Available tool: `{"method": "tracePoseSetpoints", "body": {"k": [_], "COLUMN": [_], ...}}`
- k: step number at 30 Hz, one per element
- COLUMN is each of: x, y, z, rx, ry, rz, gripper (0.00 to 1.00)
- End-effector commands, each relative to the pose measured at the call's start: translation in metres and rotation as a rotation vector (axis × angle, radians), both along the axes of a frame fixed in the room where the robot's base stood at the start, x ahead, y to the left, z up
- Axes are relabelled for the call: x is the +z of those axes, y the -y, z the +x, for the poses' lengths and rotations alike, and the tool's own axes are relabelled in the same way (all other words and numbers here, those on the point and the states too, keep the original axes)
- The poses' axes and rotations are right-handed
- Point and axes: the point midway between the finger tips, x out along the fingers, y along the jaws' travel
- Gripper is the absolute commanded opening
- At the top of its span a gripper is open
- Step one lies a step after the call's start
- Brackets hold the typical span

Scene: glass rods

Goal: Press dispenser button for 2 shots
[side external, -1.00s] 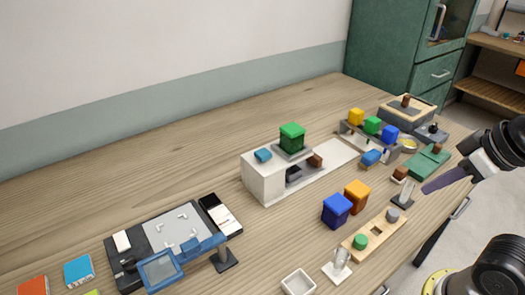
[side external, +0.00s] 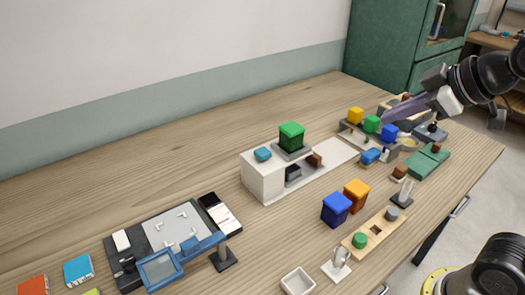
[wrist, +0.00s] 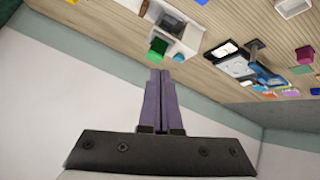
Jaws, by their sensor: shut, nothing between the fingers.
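The dispenser looks to be the white box-shaped machine (side external: 262,181) in the middle of the table. It has a green hopper (side external: 292,136) and a blue button (side external: 263,154) on top. In the wrist view the white machine (wrist: 189,40), green hopper (wrist: 157,47) and blue button (wrist: 178,58) appear beyond my fingertips. My gripper (side external: 386,114) is shut and empty, with its long purple fingers together, high above the right end of the table and well apart from the button. The shut fingers also show in the wrist view (wrist: 160,75).
Yellow, green and blue blocks (side external: 372,124) stand in a row near my gripper. A grey device (side external: 175,235) is at the left. The table behind the dispenser is clear.

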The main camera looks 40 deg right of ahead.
Motion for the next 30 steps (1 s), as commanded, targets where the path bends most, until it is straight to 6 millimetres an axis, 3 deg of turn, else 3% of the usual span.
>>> {"method": "tracePoseSetpoints", "body": {"k": [4,8,11,16,19,24,30], "x": [0.023,0.03,0.026,-0.003,-0.026,-0.059,-0.07], "y": [-0.012,-0.027,-0.041,-0.07,-0.084,-0.096,-0.102], "z": [0.064,0.12,0.162,0.222,0.242,0.25,0.25], "rx": [0.12,0.218,0.287,0.376,0.405,0.431,0.444], "ry": [0.068,0.114,0.138,0.139,0.115,0.061,0.041], "rz": [-0.095,-0.171,-0.222,-0.271,-0.272,-0.268,-0.267], "gripper": [0.0,0.0,0.0,0.0,0.0,0.0,0.0]}}
